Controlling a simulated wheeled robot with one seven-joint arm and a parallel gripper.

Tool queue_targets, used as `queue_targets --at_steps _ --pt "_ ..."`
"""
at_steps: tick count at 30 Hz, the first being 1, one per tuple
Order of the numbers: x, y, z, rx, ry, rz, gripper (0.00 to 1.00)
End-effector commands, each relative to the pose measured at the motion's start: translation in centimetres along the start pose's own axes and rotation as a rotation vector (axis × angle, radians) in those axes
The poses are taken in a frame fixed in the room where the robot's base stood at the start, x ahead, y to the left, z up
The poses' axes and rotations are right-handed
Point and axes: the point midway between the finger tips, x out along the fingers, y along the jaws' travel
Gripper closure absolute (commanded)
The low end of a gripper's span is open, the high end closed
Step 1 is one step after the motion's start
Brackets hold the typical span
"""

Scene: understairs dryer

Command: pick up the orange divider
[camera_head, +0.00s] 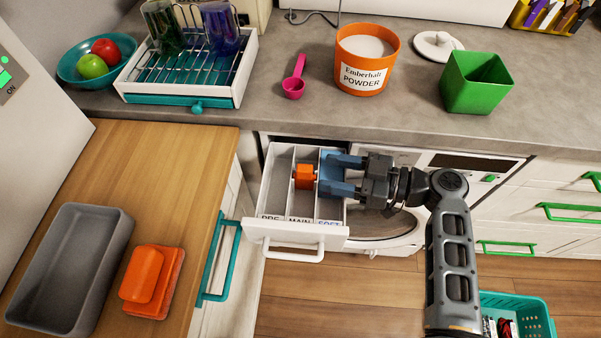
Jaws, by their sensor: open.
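A small orange block (304,176), which looks like the orange divider, sits in the MAIN compartment of the open white detergent drawer (297,234). My gripper (329,174) reaches in from the right over the SOFT compartment. Its two blue fingers are open and point left toward the block. The fingertips are close to the block's right side; I cannot tell whether they touch it. Nothing shows between the fingers. The block's lower part is hidden inside the compartment.
The drawer pulls out below the grey counter (330,108), above the washer door. An orange powder tub (361,78), pink scoop (294,82) and green pot (476,92) stand on the counter. Another orange object (145,275) lies on the wooden top beside a grey tray (118,225).

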Motion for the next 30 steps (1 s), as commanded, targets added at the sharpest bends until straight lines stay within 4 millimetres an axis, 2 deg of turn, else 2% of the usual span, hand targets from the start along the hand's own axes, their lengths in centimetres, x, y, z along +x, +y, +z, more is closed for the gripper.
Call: queue_targets --at_steps 10,15,24,30 --pt "4.3 -0.3 -0.7 0.002 0.0 -0.005 0.44" --pt "6.2 -0.2 -0.3 0.002 0.0 -0.003 0.44" --pt "6.5 -0.2 -0.2 0.0 -0.001 -0.001 0.44" --pt "6.5 -0.2 -0.2 0.0 -0.001 -0.001 0.63"
